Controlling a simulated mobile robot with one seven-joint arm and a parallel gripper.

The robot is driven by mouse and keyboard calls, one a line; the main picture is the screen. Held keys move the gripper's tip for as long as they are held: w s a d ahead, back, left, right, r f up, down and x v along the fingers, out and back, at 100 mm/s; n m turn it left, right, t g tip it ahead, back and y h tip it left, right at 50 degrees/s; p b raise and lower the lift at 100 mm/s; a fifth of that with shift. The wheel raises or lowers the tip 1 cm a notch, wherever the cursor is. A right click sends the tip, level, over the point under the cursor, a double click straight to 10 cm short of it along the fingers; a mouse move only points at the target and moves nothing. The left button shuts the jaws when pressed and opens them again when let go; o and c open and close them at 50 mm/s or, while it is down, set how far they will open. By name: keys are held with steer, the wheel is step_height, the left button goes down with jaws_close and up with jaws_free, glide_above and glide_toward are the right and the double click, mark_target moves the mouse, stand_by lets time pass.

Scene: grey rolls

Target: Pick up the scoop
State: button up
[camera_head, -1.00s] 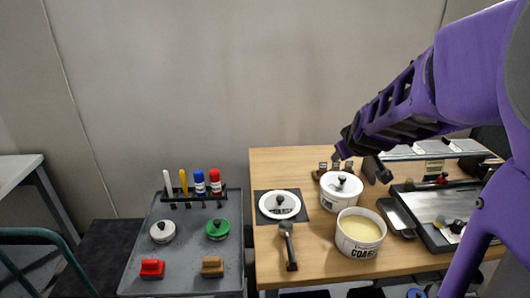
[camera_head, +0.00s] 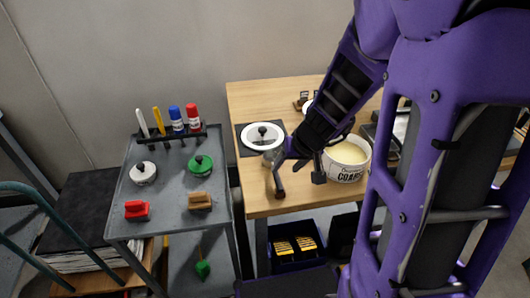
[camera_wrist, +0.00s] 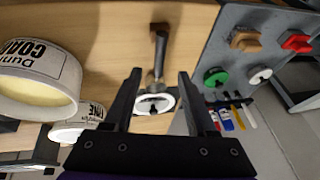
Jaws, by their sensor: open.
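The scoop lies on the wooden table; its metal head and dark handle (camera_head: 279,187) show to the left of my gripper (camera_head: 300,170) in the head view, partly covered by it. In the wrist view the scoop (camera_wrist: 158,50) lies ahead of my gripper (camera_wrist: 160,75), its handle pointing up the picture and its head near the white lid. My gripper is open, and its two fingers appear on either side of the scoop's line. Nothing is held. I cannot tell how high the fingers are above the scoop.
A white lid (camera_head: 263,134) lies on a dark mat behind the scoop. An open COARSE tub (camera_head: 346,174) stands to the right, and a second tub (camera_wrist: 78,131) shows in the wrist view. A grey cart (camera_head: 172,205) with brushes, markers and knobbed lids stands at the left.

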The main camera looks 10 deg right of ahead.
mark_target(278, 176)
steer(key=shift+w+b+x, duration=0.15)
steer(key=shift+b+x, duration=0.55)
steer(key=shift+x, duration=1.2)
steer(key=shift+w+b+x, duration=0.15)
steer(key=shift+b+x, duration=0.5)
steer(key=shift+x, duration=1.25)
steer(key=shift+f+b, duration=0.15)
steer(key=shift+b, duration=0.3)
jaws_close()
